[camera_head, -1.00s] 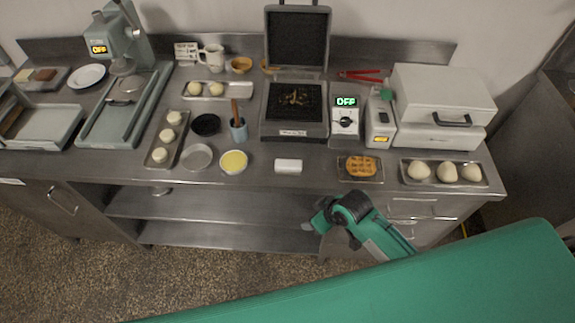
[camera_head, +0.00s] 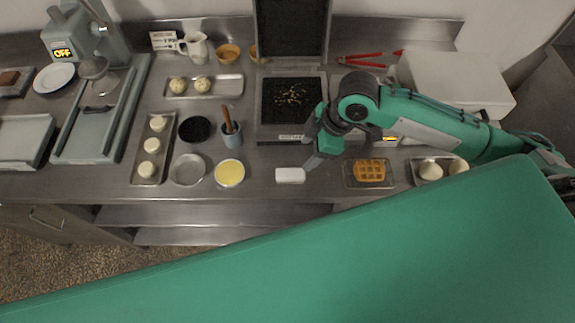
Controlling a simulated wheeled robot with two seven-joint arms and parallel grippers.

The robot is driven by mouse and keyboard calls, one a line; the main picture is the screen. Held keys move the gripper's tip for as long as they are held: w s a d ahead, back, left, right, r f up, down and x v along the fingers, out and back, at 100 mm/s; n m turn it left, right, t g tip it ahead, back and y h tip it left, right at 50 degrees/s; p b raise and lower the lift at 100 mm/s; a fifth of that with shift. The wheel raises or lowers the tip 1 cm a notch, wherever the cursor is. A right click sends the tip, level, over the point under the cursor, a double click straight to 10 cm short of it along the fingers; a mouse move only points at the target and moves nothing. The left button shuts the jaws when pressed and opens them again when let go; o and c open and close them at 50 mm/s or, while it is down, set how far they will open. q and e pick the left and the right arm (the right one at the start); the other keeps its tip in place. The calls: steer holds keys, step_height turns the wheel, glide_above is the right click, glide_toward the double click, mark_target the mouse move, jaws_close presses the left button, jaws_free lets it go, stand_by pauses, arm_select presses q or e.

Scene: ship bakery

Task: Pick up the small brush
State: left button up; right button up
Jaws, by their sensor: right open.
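A brown handle (camera_head: 228,119), which looks like that of the small brush, stands tilted in a blue-grey cup (camera_head: 231,135) at the middle of the counter. Its lower end is hidden inside the cup. My right gripper (camera_head: 312,164) reaches in from the right and points down over the counter's front part. It is open and empty, to the right of the cup and apart from it, close to a white block (camera_head: 290,175). My left gripper is not in view.
An open waffle iron (camera_head: 292,100) stands behind my right gripper. A waffle on a rack (camera_head: 370,171) lies to its right. A yellow-filled bowl (camera_head: 230,173), an empty round dish (camera_head: 187,170) and a black bowl (camera_head: 193,129) crowd the cup. Red tongs (camera_head: 362,59) lie at the back.

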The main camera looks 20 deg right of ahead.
steer(key=p, duration=0.1)
glide_above(291, 173)
steer(key=d, duration=0.2)
steer(key=f, duration=0.6)
steer(key=shift+s+a+f, duration=0.25)
steer(key=shift+f, duration=0.05)
steer(key=shift+a+f+p, duration=0.15)
steer(key=shift+f+p, duration=0.2)
steer(key=shift+f, duration=0.15)
steer(key=shift+a+f+p, duration=0.1)
steer(key=shift+f+p, duration=0.2)
steer(key=shift+f, duration=0.05)
steer(key=p+x, duration=0.1)
steer(key=x, duration=0.2)
steer(key=shift+f, duration=0.2)
steer(key=shift+w+f, duration=0.15)
steer(key=shift+f, duration=0.25)
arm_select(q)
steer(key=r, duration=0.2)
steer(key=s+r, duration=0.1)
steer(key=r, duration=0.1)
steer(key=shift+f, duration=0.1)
arm_select(e)
steer(key=c, duration=1.1)
